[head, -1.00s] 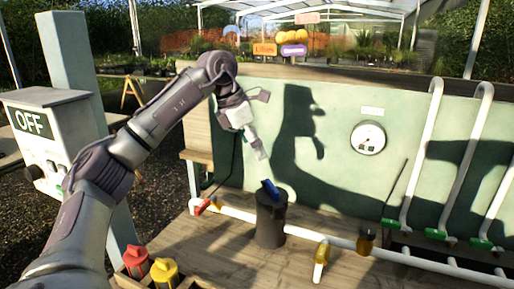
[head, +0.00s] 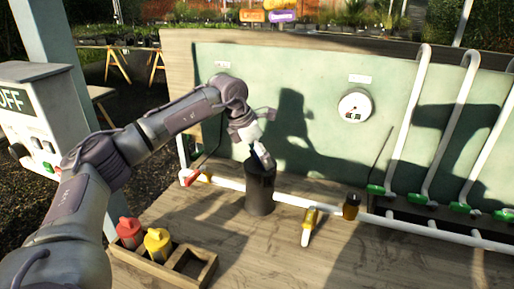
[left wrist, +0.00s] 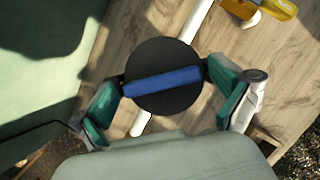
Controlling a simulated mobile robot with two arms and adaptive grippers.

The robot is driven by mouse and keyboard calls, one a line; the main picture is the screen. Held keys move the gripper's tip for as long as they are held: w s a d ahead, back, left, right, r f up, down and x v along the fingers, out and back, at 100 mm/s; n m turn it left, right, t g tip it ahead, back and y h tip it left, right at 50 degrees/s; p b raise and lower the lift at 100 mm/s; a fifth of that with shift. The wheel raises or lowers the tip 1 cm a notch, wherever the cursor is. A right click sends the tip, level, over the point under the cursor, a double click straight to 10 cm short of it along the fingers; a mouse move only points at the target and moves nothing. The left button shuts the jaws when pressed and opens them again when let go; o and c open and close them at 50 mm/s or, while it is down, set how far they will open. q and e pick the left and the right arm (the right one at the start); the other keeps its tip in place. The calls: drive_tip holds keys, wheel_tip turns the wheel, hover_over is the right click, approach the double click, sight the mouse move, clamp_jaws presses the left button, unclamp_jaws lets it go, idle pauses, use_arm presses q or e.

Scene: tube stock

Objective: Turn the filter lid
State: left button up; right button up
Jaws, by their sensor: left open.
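The black round filter (head: 260,195) stands upright on the wooden bench, in line with the white pipe. Its lid (left wrist: 163,105) shows from above in the left wrist view as a black disc with a blue bar handle (left wrist: 163,82) across it. My left gripper (head: 262,160) is just over the filter top and hides the blue bar in the head view. In the left wrist view its teal-padded fingers (left wrist: 163,78) are spread, one at each side of the lid, roughly in line with the bar's ends. I cannot tell whether they touch it. My right gripper is not in view.
A wooden box (head: 196,266) with a red bottle (head: 130,232) and a yellow bottle (head: 158,243) stands at front left. A yellow-handled valve (head: 309,222) is right of the filter. A gauge (head: 355,105) sits on the green panel.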

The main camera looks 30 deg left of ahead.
use_arm(q)
drive_tip(key=c, duration=1.1)
drive_tip(key=n+y, duration=0.1)
drive_tip(key=n, duration=0.3)
drive_tip(key=shift+t, duration=0.4)
drive_tip(key=shift+n+y, duration=0.4)
drive_tip(key=shift+n, duration=0.1)
drive_tip(key=n+y, duration=0.1)
drive_tip(key=n, duration=0.2)
drive_tip(key=o, duration=1.1)
